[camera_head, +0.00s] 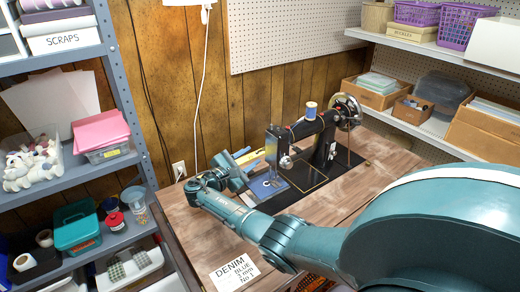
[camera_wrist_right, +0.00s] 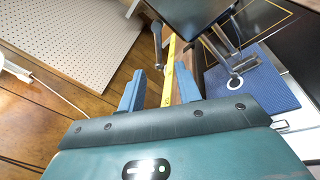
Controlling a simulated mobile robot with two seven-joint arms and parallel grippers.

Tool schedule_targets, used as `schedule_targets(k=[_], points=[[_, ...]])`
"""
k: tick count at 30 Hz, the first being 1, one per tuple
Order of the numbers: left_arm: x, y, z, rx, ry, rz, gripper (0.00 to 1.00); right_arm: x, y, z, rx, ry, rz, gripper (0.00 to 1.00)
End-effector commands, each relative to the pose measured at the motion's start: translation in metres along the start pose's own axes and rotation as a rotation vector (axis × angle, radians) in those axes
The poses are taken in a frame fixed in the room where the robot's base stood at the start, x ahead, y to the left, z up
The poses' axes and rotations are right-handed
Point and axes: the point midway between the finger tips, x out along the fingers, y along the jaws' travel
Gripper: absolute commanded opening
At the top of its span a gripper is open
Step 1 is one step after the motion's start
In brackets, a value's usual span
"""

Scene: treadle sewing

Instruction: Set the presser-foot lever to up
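The black sewing machine (camera_head: 322,135) stands on the wooden table, and its head end faces my right gripper (camera_head: 245,160). In the right wrist view my right gripper (camera_wrist_right: 160,70) is open, its two blue fingers apart. A slim grey lever (camera_wrist_right: 157,42), which looks like the presser-foot lever, shows just ahead of and between the fingertips. I see no contact with it, and cannot tell whether it is up or down. The metal presser foot (camera_wrist_right: 236,66) is over the blue denim (camera_wrist_right: 265,85). My left gripper is not in view.
A yellow strip (camera_wrist_right: 168,72) lies beyond the fingers. A denim label card (camera_head: 234,272) lies on the table (camera_head: 190,225) in front. Shelves with boxes and baskets stand left and right. A wood-panelled wall with pegboard (camera_head: 290,35) is close behind.

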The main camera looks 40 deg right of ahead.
Motion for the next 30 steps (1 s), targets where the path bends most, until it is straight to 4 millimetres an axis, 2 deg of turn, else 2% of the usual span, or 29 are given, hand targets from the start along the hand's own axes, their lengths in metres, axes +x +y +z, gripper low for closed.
schedule_targets(k=[3,10,22,30], points=[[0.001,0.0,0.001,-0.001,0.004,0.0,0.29,0.026,0.0,0.0,-0.001,-0.002,-0.002,0.34],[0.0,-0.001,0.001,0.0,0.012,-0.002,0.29,0.055,0.0,0.0,0.001,-0.001,0.0,0.34],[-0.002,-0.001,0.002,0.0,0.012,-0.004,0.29,0.061,0.001,0.0,0.002,0.001,0.0,0.34],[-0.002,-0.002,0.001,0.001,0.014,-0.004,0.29,0.061,0.0,0.0,0.002,0.001,0.0,0.12]])
